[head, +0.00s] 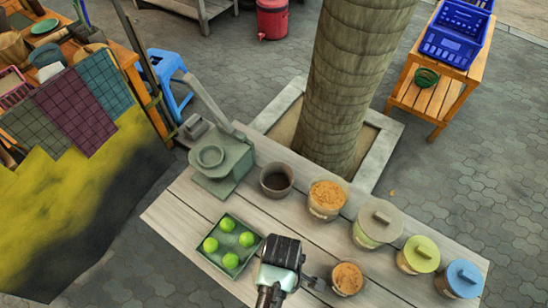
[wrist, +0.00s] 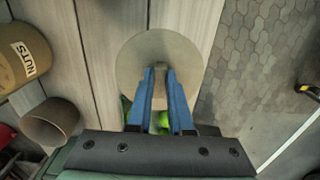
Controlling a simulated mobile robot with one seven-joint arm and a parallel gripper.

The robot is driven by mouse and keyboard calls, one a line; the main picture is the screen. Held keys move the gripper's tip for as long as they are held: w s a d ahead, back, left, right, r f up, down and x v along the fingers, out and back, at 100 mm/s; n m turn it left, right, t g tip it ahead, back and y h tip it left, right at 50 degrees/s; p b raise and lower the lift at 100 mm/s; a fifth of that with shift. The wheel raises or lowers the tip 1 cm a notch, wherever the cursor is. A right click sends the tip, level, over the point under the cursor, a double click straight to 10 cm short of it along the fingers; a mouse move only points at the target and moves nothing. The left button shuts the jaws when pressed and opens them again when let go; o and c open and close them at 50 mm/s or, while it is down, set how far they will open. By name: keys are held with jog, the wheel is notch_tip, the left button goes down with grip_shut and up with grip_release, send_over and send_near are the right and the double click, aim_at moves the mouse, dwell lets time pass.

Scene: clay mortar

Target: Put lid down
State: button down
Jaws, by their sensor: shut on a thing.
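A round beige-grey lid (wrist: 145,52) is between the two blue fingers of my gripper (wrist: 160,72) in the wrist view. The fingers are shut on the lid's raised grip. Green limes show just below the lid's edge, partly hidden by the fingers. In the head view my gripper (head: 282,252) is above the table (head: 195,205), beside the right side of the lime tray (head: 212,262). The lid is not clearly visible there. Two lidless jars hold brown contents: one behind (head: 327,197) and one to the right (head: 348,278).
A dark clay bowl (head: 276,181) and a green-grey press (head: 222,160) stand at the table's back left. Jars with a grey lid (head: 379,222), yellow lid (head: 421,253) and blue lid (head: 464,278) line the right. Bare planks show left of the tray.

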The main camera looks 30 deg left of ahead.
jog(key=shift+f, duration=3.35)
jog(key=shift+f+b, duration=0.2)
jog(key=shift+b, duration=0.1)
jog(key=c, duration=0.8)
grip_release()
notch_tip(320, 180, up, 12)
jog(key=shift+r+p, duration=0.25)
jog(key=shift+p, duration=0.25)
